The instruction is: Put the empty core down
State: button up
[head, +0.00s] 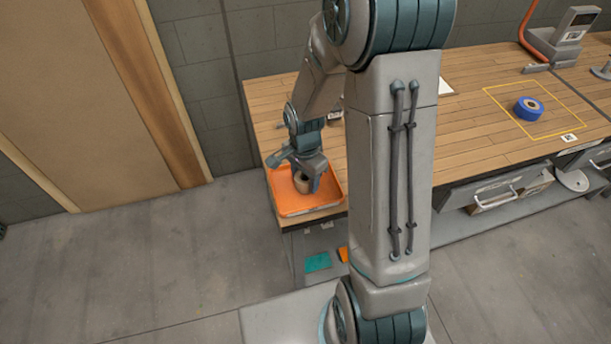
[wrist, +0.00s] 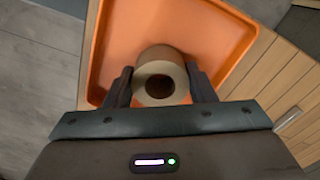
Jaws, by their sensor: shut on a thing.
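The empty core (wrist: 160,62) is a tan cardboard ring with an open hole, seen between my fingers in the wrist view. It also shows in the head view (head: 302,182), partly hidden by my gripper. My gripper (wrist: 160,85) is shut on the core, one dark finger on each side. In the head view my gripper (head: 305,175) is over the orange tray (head: 305,205) at the left end of the wooden bench. The tray's orange floor (wrist: 118,40) lies behind the core in the wrist view. I cannot tell whether the core touches the tray floor.
A blue tape roll (head: 529,108) lies inside a yellow outlined square on the wooden bench (head: 470,130). A grey device (head: 560,40) stands at the far right. The tray's raised rim surrounds the core. My arm hides part of the bench.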

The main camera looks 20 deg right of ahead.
jog(key=shift+f, duration=0.25)
jog(key=shift+f, duration=0.15)
jog(key=o, duration=1)
jog(key=shift+c, duration=0.2)
